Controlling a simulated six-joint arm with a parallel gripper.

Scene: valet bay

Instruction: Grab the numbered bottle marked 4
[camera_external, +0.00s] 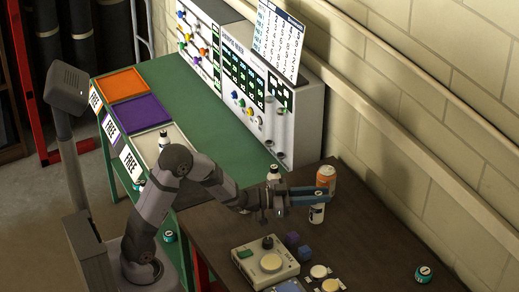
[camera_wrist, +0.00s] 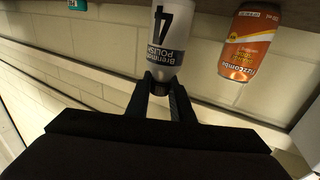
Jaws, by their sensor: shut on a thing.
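The white bottle marked 4 (camera_wrist: 168,30), with "POLISH" lettering and a dark cap, appears upside down in the wrist view. My gripper (camera_wrist: 160,85) is shut on its dark cap end, one finger on each side. In the external view the bottle (camera_external: 317,213) is below my gripper's fingertips (camera_external: 312,194), over the dark brown table. I cannot tell whether its base touches the table. Another white bottle with a black cap (camera_external: 273,173) stands behind my wrist, partly hidden by it.
An orange can (camera_external: 326,177) stands just behind the held bottle; it also shows in the wrist view (camera_wrist: 250,45). A teal-topped jar (camera_external: 423,274) sits right. Coloured trays (camera_external: 140,113) lie left.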

